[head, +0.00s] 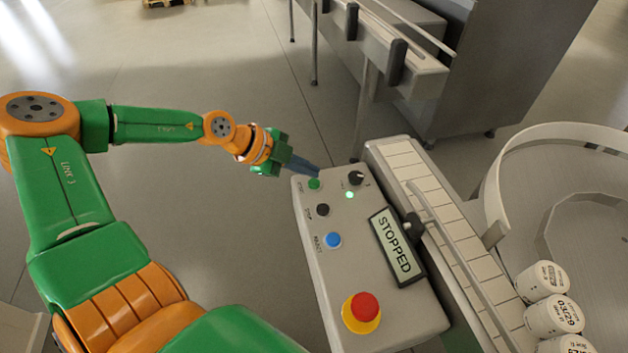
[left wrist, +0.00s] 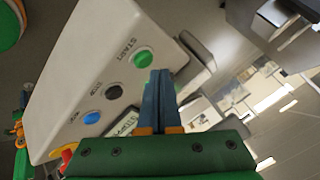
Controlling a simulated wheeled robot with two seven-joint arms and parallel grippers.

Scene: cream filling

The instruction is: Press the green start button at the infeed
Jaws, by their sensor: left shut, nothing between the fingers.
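The green start button (head: 314,184) sits at the far end of a grey control box. In the left wrist view the green button (left wrist: 144,58) lies under the word START. My left gripper (head: 318,172) is shut and empty, with its blue fingers pointing at the far end of the box. In the left wrist view its fingertips (left wrist: 160,76) appear just beside the button; I cannot tell whether they touch it. The display (head: 397,247) reads STOPPED. A small green lamp (head: 349,195) is lit. My right gripper is not in view.
The box (head: 345,270) also carries a black stop button (head: 322,210), a blue button (head: 333,240), a black knob (head: 356,177) and a red emergency button (head: 364,306). A conveyor (head: 425,205) runs alongside. Floor left of the box is clear.

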